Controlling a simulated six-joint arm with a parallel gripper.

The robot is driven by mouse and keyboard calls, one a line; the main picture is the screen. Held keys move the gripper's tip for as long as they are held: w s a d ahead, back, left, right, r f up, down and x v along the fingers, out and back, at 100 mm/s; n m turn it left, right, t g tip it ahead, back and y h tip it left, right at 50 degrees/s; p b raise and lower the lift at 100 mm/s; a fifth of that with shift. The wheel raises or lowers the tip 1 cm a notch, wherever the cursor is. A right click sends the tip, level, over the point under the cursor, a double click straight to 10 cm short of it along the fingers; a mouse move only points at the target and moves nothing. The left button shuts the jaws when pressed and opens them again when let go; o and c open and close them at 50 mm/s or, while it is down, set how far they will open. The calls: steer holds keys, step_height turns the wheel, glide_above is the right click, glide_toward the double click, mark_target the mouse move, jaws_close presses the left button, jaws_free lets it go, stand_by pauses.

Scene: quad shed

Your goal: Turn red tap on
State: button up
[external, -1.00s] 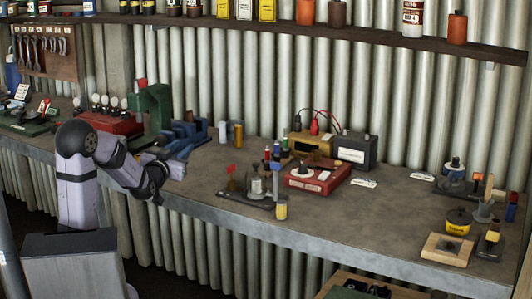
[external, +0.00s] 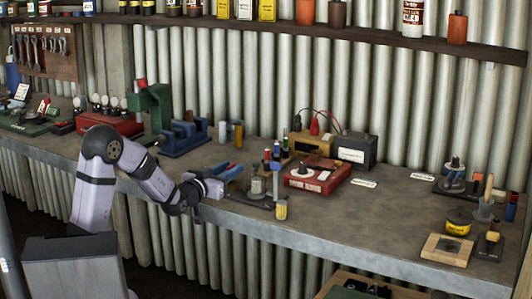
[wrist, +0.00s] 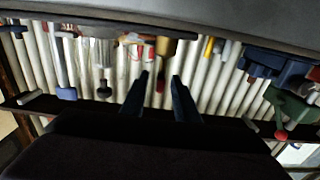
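My gripper (external: 230,173) is at the bench's front edge, left of the small metal fitting (external: 257,187). Its two blue fingers stand apart with nothing visible between them, as the wrist view (wrist: 160,88) also shows. I take the red tap (external: 238,168) to be the small red piece by the fingertips, mostly hidden behind them in the external view. I cannot tell whether the fingers touch it. The wrist view appears upside down; small red patches (wrist: 148,52) show beyond the fingertips, too blurred to identify.
A blue vise (external: 185,137) and a green press (external: 152,105) stand behind on the left. The bench (external: 370,215) is clear at front centre right.

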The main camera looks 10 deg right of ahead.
steer(key=shift+p+x, duration=0.4)
steer(key=shift+x, duration=2.15)
jaws_close()
